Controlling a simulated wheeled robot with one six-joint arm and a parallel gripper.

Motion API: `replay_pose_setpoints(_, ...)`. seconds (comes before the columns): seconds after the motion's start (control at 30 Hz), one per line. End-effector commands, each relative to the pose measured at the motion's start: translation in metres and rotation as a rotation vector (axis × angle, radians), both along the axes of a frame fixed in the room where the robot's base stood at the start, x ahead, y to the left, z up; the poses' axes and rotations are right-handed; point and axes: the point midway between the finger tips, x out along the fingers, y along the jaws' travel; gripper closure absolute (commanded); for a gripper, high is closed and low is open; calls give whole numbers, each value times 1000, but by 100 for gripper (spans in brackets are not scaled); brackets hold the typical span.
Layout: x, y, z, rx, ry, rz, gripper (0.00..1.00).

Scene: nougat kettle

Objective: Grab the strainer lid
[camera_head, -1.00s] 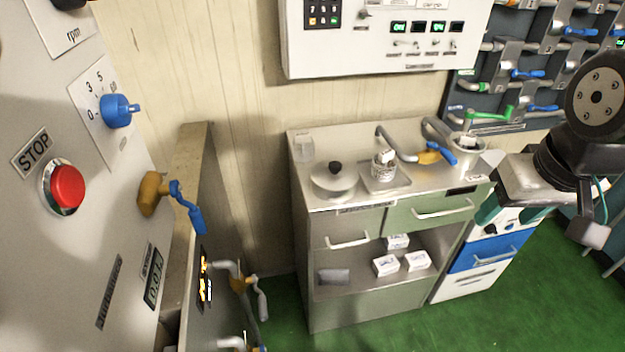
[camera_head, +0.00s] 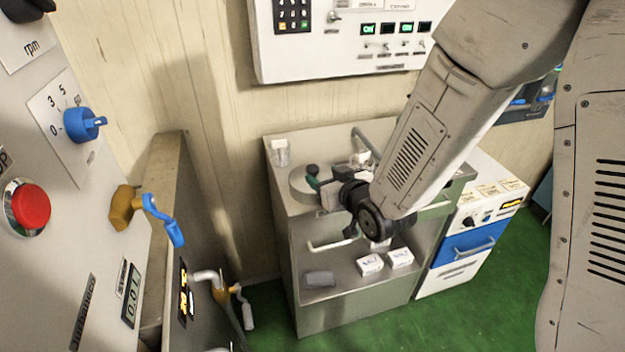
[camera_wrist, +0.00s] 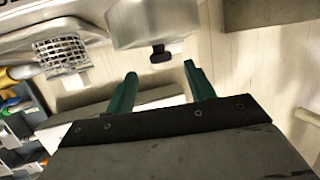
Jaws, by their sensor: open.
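The strainer lid, a round metal lid (camera_head: 300,183) with a black knob (camera_head: 311,169), sits at the left of the steel counter. My gripper (camera_head: 316,183) is at its right side, partly covering it in the head view. In the wrist view, which is turned over, my open gripper (camera_wrist: 159,70) shows two green fingers apart with nothing between them. The black knob (camera_wrist: 160,53) of the lid (camera_wrist: 150,22) appears just beyond the fingertips, roughly between them. In the head view my arm hides much of the counter's right part.
A wire-mesh strainer basket (camera_wrist: 68,50) stands beside the lid. A small clear container (camera_head: 281,153) is at the counter's back left corner. White boxes (camera_head: 371,264) lie on the shelf below. A control panel (camera_head: 345,40) hangs on the wall above.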

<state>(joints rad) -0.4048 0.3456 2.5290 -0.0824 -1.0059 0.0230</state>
Motion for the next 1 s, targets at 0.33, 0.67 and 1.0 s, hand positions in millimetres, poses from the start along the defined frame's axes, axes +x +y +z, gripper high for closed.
replay_pose_setpoints(0.33,39,23,-12,-1,0,1,46)
replay_pose_setpoints(0.67,56,31,-17,-1,1,-1,46)
replay_pose_setpoints(1.0,56,31,-17,0,0,-1,99)
